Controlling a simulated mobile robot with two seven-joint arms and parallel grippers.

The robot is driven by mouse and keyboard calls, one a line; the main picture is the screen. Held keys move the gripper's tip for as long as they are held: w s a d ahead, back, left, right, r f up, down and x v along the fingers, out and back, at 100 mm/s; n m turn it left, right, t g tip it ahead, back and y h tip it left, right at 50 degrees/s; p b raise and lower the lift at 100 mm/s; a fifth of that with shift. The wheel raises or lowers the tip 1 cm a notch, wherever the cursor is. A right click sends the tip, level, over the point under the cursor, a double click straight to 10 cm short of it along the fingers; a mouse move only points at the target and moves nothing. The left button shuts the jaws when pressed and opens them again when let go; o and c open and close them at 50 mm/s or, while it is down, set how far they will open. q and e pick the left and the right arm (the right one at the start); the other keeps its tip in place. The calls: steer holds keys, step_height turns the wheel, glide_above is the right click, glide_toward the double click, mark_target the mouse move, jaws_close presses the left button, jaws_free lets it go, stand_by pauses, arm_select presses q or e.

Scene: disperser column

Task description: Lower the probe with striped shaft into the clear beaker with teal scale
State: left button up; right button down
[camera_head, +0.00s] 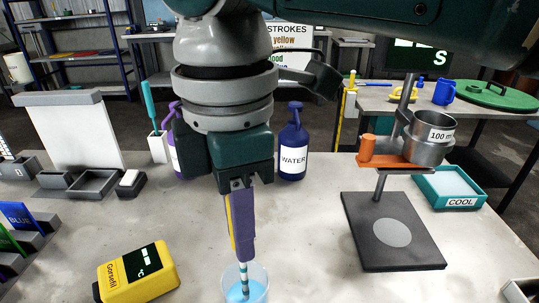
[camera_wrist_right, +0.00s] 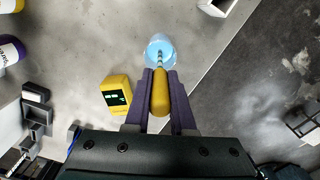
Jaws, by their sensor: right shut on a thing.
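My right gripper (camera_head: 243,248) points down and is shut on the yellow handle of the probe (camera_wrist_right: 160,95); its purple fingers lie either side of it in the right wrist view. The probe's striped shaft (camera_head: 244,275) hangs below the fingers, close to upright. The clear beaker (camera_head: 262,275) stands directly below at the front of the table, with blue liquid in it. The shaft's lower part shows inside the beaker's outline in both views; I cannot tell how deep the tip is. The beaker's scale is not readable. My left gripper is not in view.
A yellow meter (camera_head: 138,274) lies left of the beaker. A water bottle (camera_head: 292,145) stands behind. At right are a dark stand base (camera_head: 400,250) with a metal cup (camera_head: 430,140) and a teal tray (camera_head: 450,187).

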steer(key=shift+f+b, duration=1.1)
steer(key=shift+f, duration=0.6)
stand_by(0.5)
steer(key=c, duration=0.7)
jaws_free()
steer(key=shift+r, duration=0.15)
